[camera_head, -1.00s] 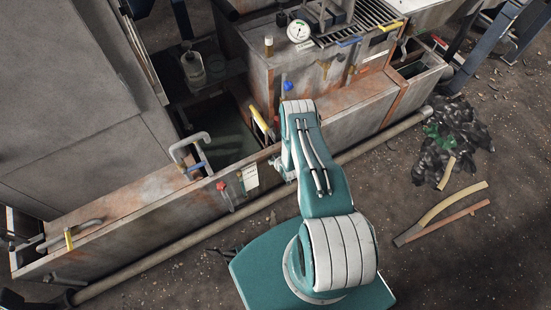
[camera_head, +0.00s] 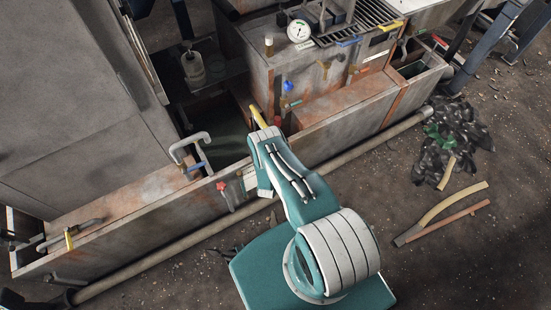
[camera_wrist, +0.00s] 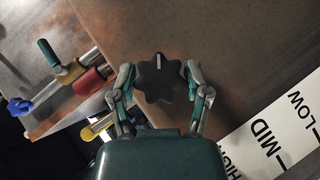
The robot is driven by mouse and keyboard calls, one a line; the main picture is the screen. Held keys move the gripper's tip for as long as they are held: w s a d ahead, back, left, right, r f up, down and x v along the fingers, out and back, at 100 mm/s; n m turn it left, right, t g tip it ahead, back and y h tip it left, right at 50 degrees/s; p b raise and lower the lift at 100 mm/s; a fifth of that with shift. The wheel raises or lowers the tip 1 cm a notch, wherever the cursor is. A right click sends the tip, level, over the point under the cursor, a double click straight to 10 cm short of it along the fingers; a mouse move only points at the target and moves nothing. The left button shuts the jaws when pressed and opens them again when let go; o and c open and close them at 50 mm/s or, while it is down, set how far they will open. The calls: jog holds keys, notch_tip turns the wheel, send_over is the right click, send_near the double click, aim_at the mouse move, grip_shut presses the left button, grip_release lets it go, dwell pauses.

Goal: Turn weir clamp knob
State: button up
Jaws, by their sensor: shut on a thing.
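The weir clamp knob (camera_wrist: 159,82) is a black, lobed knob with a white mark pointing up in the wrist view. My gripper (camera_wrist: 160,88) has one finger on each side of it and is shut on the knob. Beside the knob, on the right, a white scale strip (camera_wrist: 272,132) reads LOW, MID and HIGH. In the head view my forearm hides the knob and the gripper; part of a white label (camera_head: 250,181) shows at its left.
In the wrist view, a green-handled lever (camera_wrist: 50,53) with a red collar and a blue handle (camera_wrist: 20,107) lie left. In the head view, a red knob (camera_head: 221,186), a bent grey pipe (camera_head: 188,143) and a yellow handle (camera_head: 258,116) are near my arm.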

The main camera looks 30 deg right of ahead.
jog(key=shift+a+f+n+t+h, duration=0.2)
jog(key=shift+n+t+h, duration=0.2)
jog(key=shift+n+h, duration=0.35)
jog(key=shift+h, duration=0.25)
jog(key=o, duration=1)
jog(key=shift+o, duration=0.8)
jog(key=shift+r, duration=0.1)
jog(key=v, duration=1.2)
